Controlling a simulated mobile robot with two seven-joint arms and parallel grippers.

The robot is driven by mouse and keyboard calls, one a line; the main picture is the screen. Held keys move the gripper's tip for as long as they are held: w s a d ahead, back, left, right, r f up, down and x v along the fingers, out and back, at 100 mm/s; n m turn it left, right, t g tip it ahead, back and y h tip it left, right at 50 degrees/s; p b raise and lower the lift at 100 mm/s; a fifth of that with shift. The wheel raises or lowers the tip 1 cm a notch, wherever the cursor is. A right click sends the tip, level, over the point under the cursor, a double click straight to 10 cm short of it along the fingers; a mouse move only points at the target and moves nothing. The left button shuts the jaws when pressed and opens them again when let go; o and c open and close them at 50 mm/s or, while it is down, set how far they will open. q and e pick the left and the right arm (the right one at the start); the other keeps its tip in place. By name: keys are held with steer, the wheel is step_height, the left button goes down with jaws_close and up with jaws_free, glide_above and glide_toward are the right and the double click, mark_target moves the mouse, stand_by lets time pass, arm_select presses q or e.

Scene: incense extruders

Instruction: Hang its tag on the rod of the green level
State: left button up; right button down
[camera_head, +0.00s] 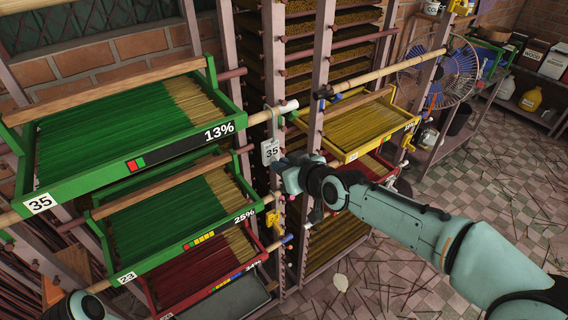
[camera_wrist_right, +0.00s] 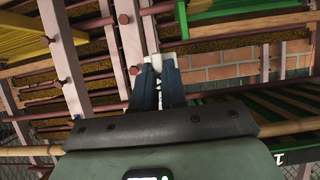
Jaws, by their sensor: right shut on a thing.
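The upper green level is a tray (camera_head: 60,186) of green and tan sticks, marked 35 and 13%. A bamboo rod with a white end (camera_head: 289,105) sticks out at its right side. A white tag (camera_head: 271,149) reading 35 is upright below this rod, apart from it. My right gripper (camera_head: 281,168) is shut on the tag, beside the rack post. In the right wrist view, the fingers (camera_wrist_right: 160,80) are close together with a white piece (camera_wrist_right: 156,62) at their tips. Only a teal part of my left arm shows at the lower left; its gripper is out of view.
A lower green tray (camera_head: 117,255) marked 23 and 25% and a red tray (camera_head: 160,297) sit below. A yellow tray (camera_head: 345,157) and another bamboo rod (camera_head: 400,70) are to the right. Rack posts (camera_head: 320,75) stand close behind the gripper. A fan (camera_head: 440,75) stands farther back.

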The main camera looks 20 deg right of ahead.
steer(key=shift+w+f, duration=0.15)
steer(key=shift+w, duration=0.15)
arm_select(q)
steer(key=shift+f, duration=0.1)
arm_select(e)
steer(key=shift+s, duration=0.1)
steer(key=c, duration=0.8)
jaws_free()
arm_select(q)
steer(key=shift+f, duration=0.1)
steer(key=s+f+b, duration=0.4)
steer(key=f+b, duration=0.3)
steer(key=f, duration=0.1)
steer(key=shift+s+f+g+b, duration=0.3)
steer(key=shift+g+b, duration=0.05)
steer(key=shift+g, duration=0.05)
arm_select(e)
steer(key=shift+s+d, duration=0.5)
steer(key=shift+s, duration=0.9)
steer(key=shift+s+d, duration=0.55)
steer(key=shift+s, duration=0.9)
steer(key=shift+s+d, duration=0.5)
steer(key=shift+s, duration=0.9)
